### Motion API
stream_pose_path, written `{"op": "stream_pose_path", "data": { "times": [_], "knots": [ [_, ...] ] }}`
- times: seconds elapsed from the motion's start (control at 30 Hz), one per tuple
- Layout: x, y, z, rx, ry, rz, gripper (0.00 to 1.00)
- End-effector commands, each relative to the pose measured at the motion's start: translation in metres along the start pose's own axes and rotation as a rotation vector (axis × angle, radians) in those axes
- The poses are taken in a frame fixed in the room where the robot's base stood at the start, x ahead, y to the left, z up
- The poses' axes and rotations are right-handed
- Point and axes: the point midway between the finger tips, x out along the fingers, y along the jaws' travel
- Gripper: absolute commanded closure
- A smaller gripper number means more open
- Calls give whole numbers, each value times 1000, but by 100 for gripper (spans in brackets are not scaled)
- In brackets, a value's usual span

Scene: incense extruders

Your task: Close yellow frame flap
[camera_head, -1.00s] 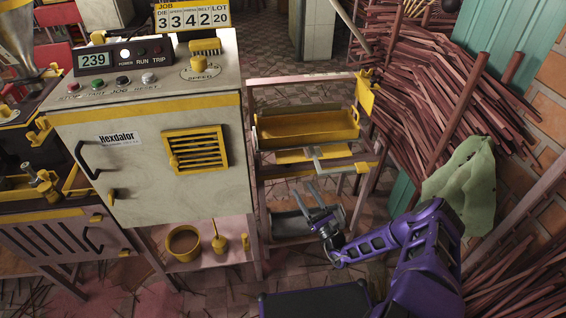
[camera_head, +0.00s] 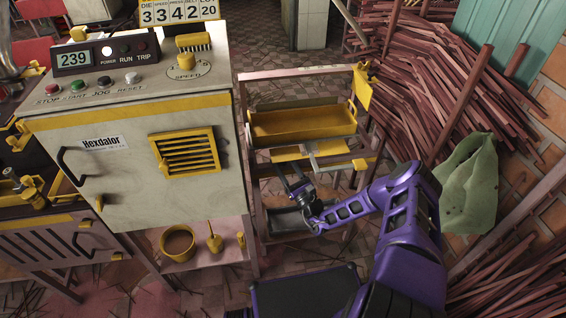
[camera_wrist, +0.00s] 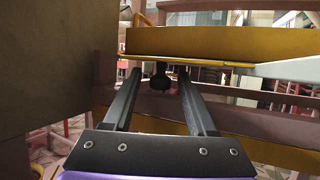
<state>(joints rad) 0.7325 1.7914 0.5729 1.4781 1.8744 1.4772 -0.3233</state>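A pink frame (camera_head: 258,200) stands right of the machine. It carries a long yellow trough-like piece (camera_head: 303,125) near its top, with a flat yellow piece (camera_head: 300,151) just below it. A small yellow plate (camera_head: 362,90) sticks out at the frame's upper right corner. I cannot tell which of these is the flap. In the wrist view a wide yellow panel (camera_wrist: 215,42) spans the top. My gripper (camera_head: 291,178) is in front of the frame, below the flat yellow piece. Its two dark fingers (camera_wrist: 160,82) are apart with nothing between them; a dark knob (camera_wrist: 160,76) shows beyond.
The Hexdalor machine (camera_head: 140,150), with a yellow vent (camera_head: 185,152), stands close on the left. A grey bar (camera_head: 325,148) crosses the frame's front. A dark tray (camera_head: 290,222) is low in the frame. Incense sticks (camera_head: 420,90) and a green sack (camera_head: 468,185) are at the right.

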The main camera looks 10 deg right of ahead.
Motion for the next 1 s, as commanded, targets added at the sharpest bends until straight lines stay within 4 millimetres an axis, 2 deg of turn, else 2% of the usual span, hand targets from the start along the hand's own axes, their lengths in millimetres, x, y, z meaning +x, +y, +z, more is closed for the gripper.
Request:
{"op": "stream_pose_path", "data": {
  "times": [0.03,0.3,0.7,1.0],
  "knots": [
    [0,0,0,0,0,0,53],
    [0,0,0,0,0,0,100],
    [1,0,5,10,24,-3,100],
    [3,1,20,70,180,-29,100]
  ]
}}
